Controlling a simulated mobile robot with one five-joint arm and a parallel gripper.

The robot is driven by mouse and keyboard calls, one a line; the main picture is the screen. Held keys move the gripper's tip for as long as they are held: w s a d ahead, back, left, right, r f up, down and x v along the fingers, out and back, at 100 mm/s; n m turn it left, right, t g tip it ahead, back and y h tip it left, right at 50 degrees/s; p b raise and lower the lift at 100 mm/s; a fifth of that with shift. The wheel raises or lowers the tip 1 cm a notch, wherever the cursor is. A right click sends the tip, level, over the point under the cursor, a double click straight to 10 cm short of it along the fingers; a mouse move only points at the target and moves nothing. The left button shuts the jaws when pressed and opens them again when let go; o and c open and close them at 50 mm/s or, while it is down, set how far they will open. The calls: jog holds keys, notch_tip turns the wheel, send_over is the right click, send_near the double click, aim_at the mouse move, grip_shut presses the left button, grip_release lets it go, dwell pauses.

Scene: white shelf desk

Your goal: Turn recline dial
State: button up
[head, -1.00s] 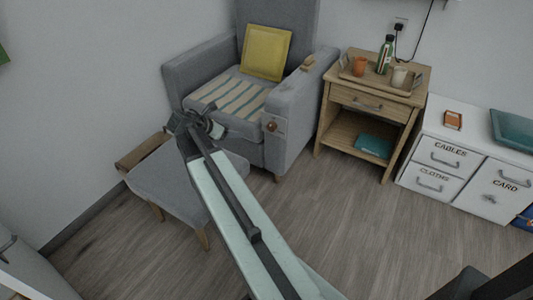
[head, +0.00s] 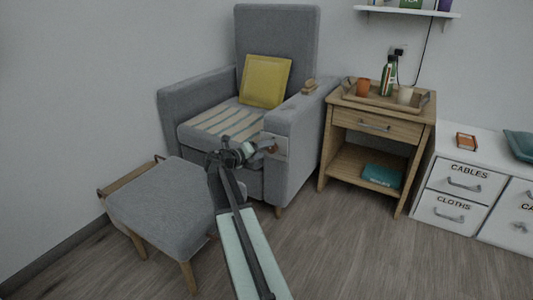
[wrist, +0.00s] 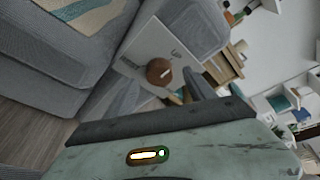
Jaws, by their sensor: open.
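The recline dial is a round brown knob (head: 273,149) with a light mark, on a pale plate (head: 281,146) at the front of the grey armchair's (head: 290,125) right armrest. In the wrist view the dial (wrist: 160,72) shows whole near the middle, with its plate (wrist: 150,47) around it. My gripper (head: 256,148) is open, just left of the dial in the head view and close in front of it. I cannot tell whether a finger touches the dial. In the wrist view a dark finger part stands right of the dial, apart from it in the picture.
A grey footstool (head: 168,203) stands in front of the chair at left. A wooden side table (head: 390,120) with a tray (head: 415,102) stands right of the chair. White drawers (head: 448,190) are farther right. The floor (head: 350,255) in front is bare.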

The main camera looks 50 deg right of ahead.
aim_at(272, 149)
jog(key=shift+x, duration=1.45)
jog(key=c, duration=1.1)
jog(key=shift+a, duration=0.25)
jog(key=shift+c, duration=1.4)
jog(key=shift+d, duration=0.15)
jog(key=m, duration=0.1)
jog(key=m+t+y+p, duration=0.1)
jog(key=m, duration=0.1)
jog(key=shift+s+d+r+t+p, duration=0.2)
jog(key=shift+t+p, duration=0.1)
jog(key=m, duration=0.1)
jog(key=m+t, duration=0.1)
jog(key=m, duration=0.1)
jog(key=m+t, duration=0.1)
jog(key=m, duration=0.1)
jog(key=shift+s+f+y, duration=0.1)
jog(key=shift+s+y, duration=0.2)
jog(key=m+t, duration=0.1)
jog(key=m+t+b, duration=0.1)
jog(key=m, duration=0.2)
jog(key=shift+s+d+f+m+t+b, duration=0.1)
jog(key=shift+s+f+m+t+b, duration=0.15)
jog(key=shift+m+t+b, duration=0.15)
jog(key=m+t+b, duration=0.1)
jog(key=m+b, duration=0.1)
jog(key=m, duration=0.2)
jog(key=shift+s+t, duration=0.1)
jog(key=shift+t, duration=0.2)
jog(key=shift+d, duration=0.1)
